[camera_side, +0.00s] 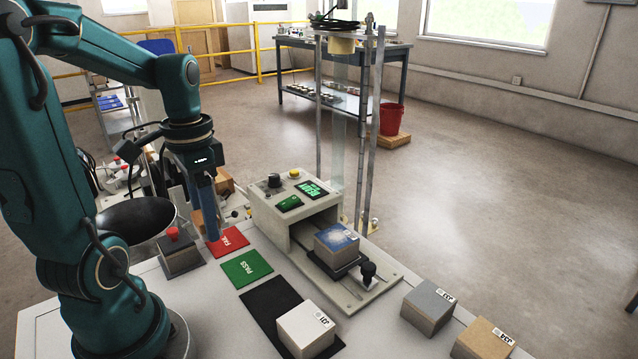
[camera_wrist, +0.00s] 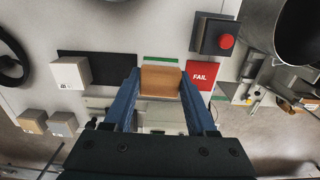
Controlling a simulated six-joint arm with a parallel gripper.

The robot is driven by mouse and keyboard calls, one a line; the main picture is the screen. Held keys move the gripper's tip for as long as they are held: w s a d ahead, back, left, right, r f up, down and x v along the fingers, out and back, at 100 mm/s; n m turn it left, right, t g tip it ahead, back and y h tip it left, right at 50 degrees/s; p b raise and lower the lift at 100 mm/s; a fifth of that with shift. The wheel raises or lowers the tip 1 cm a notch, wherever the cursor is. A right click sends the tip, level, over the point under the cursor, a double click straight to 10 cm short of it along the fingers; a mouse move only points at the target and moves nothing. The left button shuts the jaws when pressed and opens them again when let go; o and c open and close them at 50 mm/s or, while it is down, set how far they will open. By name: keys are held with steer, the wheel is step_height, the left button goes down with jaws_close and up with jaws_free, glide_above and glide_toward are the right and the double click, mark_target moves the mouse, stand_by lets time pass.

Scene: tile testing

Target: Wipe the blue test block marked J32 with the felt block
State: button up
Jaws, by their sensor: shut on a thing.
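The blue test block (camera_side: 337,238) sits on the black carriage at the mouth of the beige test machine, with a whitish smear on its blue top. Its label is too small to read. My gripper (camera_side: 210,232) is to the left of it, pointing down near the red FAIL card. In the wrist view, my gripper (camera_wrist: 160,76) is shut on a brown block, the felt block (camera_wrist: 160,81), which lies between the two blue fingers. In the side view the fingers mostly hide the felt block. The wrist view does not show the blue block clearly.
The beige machine (camera_side: 276,208) stands mid-bench. The FAIL card (camera_side: 229,241) and green PASS card (camera_side: 247,268) lie left of it. A white block (camera_side: 305,332) sits on a black mat (camera_side: 262,302). Grey (camera_side: 427,308) and tan (camera_side: 483,341) blocks stand right. A red-button box (camera_side: 180,256) is left.

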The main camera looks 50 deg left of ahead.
steer(key=w+a+r+n, duration=0.1)
steer(key=w+r+n, duration=0.1)
steer(key=w+r, duration=0.15)
steer(key=m, duration=0.3)
glide_toward(344, 232)
steer(key=s, duration=0.4)
steer(key=shift+w+d+f, duration=0.1)
steer(key=shift+d+f, duration=0.05)
steer(key=shift+f, duration=3)
steer(key=shift+w+f, duration=0.2)
steer(key=shift+w, duration=0.15)
steer(key=shift+c, duration=0.6)
steer(key=shift+w+f, duration=0.1)
steer(key=shift+w, duration=1.35)
steer(key=shift+s, duration=1.75)
steer(key=shift+w, duration=1.75)
steer(key=shift+s, duration=1.7)
steer(key=shift+w, duration=1.7)
step_height(344, 232, up, 8)
